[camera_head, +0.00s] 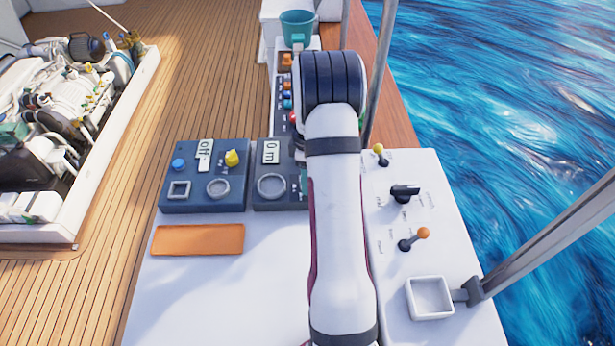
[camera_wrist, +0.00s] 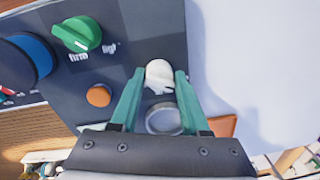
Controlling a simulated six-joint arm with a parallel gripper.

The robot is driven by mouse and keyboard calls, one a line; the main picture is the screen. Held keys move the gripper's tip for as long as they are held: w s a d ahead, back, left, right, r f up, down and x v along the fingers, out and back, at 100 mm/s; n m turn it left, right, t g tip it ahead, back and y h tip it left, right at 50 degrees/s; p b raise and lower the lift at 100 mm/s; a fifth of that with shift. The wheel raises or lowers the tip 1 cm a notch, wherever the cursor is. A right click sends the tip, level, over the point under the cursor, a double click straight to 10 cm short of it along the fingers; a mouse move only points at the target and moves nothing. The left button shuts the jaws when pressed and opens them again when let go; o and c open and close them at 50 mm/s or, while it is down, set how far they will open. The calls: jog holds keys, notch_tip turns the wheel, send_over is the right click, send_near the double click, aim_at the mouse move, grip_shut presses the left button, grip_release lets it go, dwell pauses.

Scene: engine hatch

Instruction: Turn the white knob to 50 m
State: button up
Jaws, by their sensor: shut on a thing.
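The white knob (camera_wrist: 159,74) is on a dark blue panel (camera_wrist: 140,30) in the wrist view. My gripper (camera_wrist: 160,80) has its two teal fingers on either side of the knob, shut on it. The knob's pointer and scale marks cannot be read. In the head view, my arm hides the knob and most of my gripper. A white display there reads "0 m" (camera_head: 271,152), on the dark panel (camera_head: 262,202) just left of my arm.
A second blue panel (camera_head: 190,203) with an "off" label and a yellow knob (camera_head: 232,158) stands left. In the wrist view, a green knob (camera_wrist: 77,34) and an orange button (camera_wrist: 98,95) are near my left finger. Levers (camera_head: 404,193) stand right of my arm.

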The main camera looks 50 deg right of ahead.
jog(key=shift+d+m, duration=0.1)
jog(key=shift+m, duration=0.3)
grip_shut()
jog(key=m, duration=0.4)
jog(key=shift+m, duration=0.4)
jog(key=m, duration=0.6)
jog(key=shift+d+r+t, duration=0.1)
jog(key=shift+t, duration=0.2)
jog(key=m, duration=0.6)
jog(key=shift+s+m, duration=0.1)
jog(key=shift+m, duration=0.2)
jog(key=m, duration=0.3)
jog(key=shift+h, duration=0.3)
jog(key=shift+s+m, duration=0.1)
jog(key=shift+m, duration=0.9)
jog(key=shift+a, duration=0.25)
jog(key=o, duration=1.1)
grip_release()
jog(key=shift+o, duration=0.2)
